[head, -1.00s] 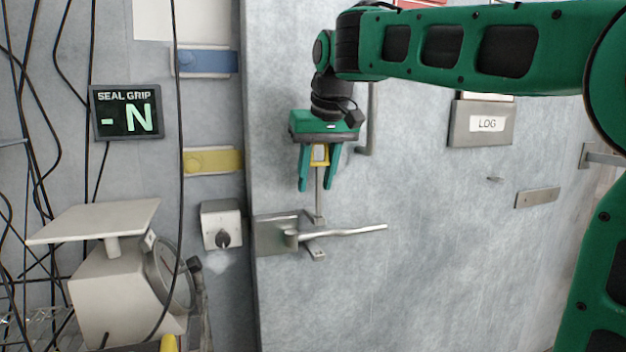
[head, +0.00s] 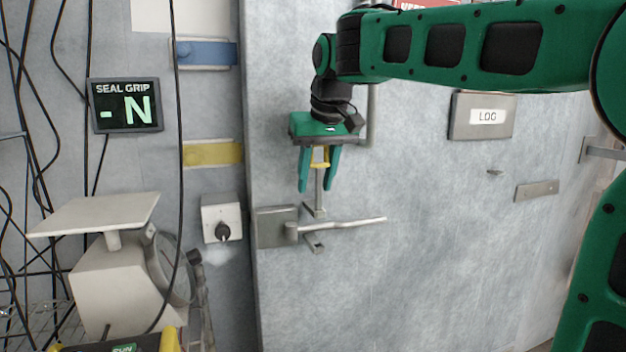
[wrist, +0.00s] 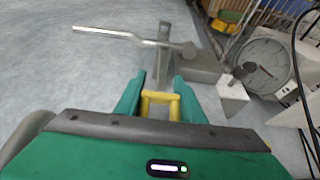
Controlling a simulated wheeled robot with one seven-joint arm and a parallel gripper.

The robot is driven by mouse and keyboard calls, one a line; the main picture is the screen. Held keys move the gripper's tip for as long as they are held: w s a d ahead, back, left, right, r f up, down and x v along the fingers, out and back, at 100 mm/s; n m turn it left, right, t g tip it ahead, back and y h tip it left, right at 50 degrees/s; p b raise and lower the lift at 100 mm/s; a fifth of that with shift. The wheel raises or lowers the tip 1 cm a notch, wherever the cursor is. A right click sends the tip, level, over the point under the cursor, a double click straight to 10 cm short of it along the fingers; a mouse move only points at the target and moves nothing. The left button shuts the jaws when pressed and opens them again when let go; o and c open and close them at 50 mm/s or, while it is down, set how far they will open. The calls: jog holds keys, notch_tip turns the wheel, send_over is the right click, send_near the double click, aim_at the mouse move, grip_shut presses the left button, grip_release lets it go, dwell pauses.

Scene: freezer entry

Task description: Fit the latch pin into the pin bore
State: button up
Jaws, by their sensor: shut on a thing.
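The latch pin has a yellow handle (head: 320,163) and a grey shaft (head: 319,185) hanging down. My gripper (head: 317,186) points down in front of the door and is shut on the yellow handle. In the wrist view the handle (wrist: 160,101) shows between the fingers. The shaft's lower end is by a small grey bracket (head: 315,212) just above the door lever (head: 345,224). A second small bracket (head: 315,245) shows below the lever. I cannot make out the pin bore, nor whether the pin tip is in it.
The lever also shows in the wrist view (wrist: 105,33). A knob box (head: 222,218) and a dial scale (head: 125,270) stand left of the door. Black cables hang at the left. A LOG holder (head: 483,116) is on the door at right.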

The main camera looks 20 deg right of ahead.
aim_at(317, 197)
jog(key=shift+f, duration=3.55)
jog(key=shift+r, duration=0.5)
dwell(4.0)
